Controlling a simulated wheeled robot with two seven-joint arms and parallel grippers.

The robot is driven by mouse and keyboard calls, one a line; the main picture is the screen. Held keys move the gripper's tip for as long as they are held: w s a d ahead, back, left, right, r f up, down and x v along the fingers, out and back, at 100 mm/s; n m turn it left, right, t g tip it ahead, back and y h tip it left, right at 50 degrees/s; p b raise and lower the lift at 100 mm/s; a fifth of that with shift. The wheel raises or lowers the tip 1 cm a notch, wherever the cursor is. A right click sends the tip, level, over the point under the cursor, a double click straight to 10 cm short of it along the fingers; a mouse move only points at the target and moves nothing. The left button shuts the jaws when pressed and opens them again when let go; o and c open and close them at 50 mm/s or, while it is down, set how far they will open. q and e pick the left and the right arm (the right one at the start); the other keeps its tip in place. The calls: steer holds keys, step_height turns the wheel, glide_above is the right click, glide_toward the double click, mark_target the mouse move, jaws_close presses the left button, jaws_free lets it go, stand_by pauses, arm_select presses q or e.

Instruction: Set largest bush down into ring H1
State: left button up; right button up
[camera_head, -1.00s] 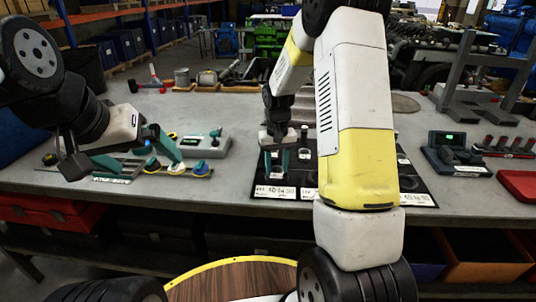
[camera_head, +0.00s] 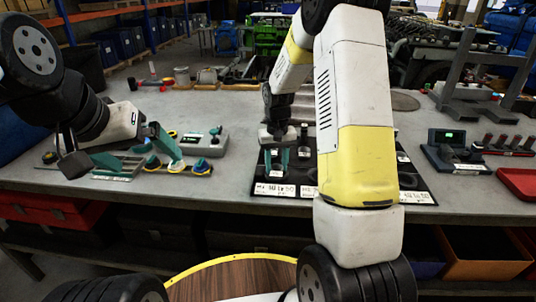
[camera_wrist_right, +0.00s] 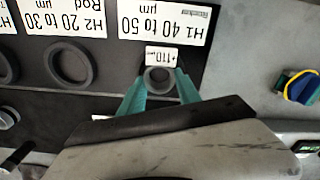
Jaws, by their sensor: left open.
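My right gripper (camera_wrist_right: 160,84) has its green fingers on either side of a small grey bush (camera_wrist_right: 158,75) with a white 110 µm tag (camera_wrist_right: 162,56). It appears shut on this bush, over the H1 place by the label H1 40 to 50 µm (camera_wrist_right: 165,25). The fingers hide most of ring H1, so I cannot tell whether the bush is seated. In the head view the right gripper (camera_head: 276,158) is low over the left part of the black board (camera_head: 418,180). My left gripper (camera_head: 163,148) is open and empty, above the left of the bench.
Ring H2 (camera_wrist_right: 70,64) lies beside H1 on the board. A grey device with green parts (camera_head: 205,143) and several yellow-and-blue pieces sit left of the board. A gauge with a green display (camera_head: 447,138) and a red tray (camera_head: 520,183) stand right. My right arm hides the board's middle.

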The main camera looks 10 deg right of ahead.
steer(key=o, duration=0.5)
steer(key=shift+s+f, duration=0.1)
steer(key=shift+f, duration=0.1)
steer(key=shift+o, duration=0.2)
step_height(320, 180, up, 8)
steer(key=shift+r, duration=0.1)
